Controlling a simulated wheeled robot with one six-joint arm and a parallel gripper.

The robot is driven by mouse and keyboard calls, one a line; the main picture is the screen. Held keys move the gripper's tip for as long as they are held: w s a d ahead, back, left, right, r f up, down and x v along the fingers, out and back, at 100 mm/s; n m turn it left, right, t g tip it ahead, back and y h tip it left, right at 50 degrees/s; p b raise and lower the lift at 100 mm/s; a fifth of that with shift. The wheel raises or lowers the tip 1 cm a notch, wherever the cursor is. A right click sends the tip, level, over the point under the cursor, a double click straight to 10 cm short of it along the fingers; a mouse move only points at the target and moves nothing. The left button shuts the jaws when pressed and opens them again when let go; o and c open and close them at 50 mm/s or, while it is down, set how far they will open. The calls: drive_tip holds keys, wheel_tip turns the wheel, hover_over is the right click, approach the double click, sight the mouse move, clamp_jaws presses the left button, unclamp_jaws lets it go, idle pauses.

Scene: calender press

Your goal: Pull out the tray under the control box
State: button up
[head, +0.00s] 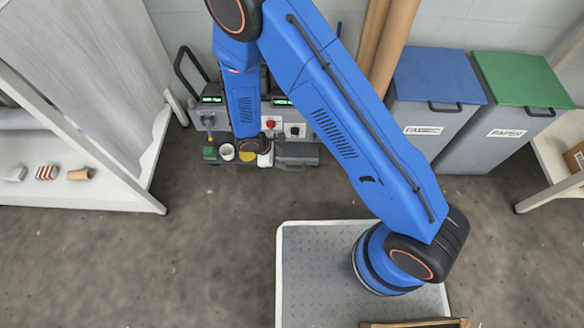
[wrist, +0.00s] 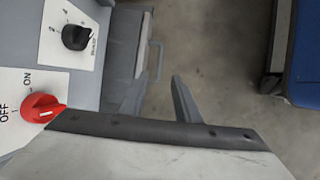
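The grey control box (head: 284,122) stands against the back wall, largely hidden behind my blue arm. In the wrist view its panel carries a red ON/OFF knob (wrist: 40,107) and a black knob (wrist: 76,37). The dark grey tray (head: 297,156) shows low at the box's front right, below the knobs. In the wrist view a thin pale handle (wrist: 157,60) sticks out from a grey edge that looks like the tray's. My gripper (wrist: 154,78) has its two fingers apart, with nothing seen held. The handle shows just beyond the fingertips; I cannot tell whether they touch it.
A white cup (head: 227,152), a green block (head: 209,153) and a yellow item (head: 247,156) sit left of the tray. Blue-lidded (head: 437,75) and green-lidded (head: 522,79) bins stand right. A white-framed shelf (head: 110,198) is left. The floor before the box is clear.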

sight(294, 170)
drive_tip(key=x, duration=1.1)
drive_tip(key=shift+w+f, duration=0.1)
drive_tip(key=shift+c, duration=0.2)
clamp_jaws()
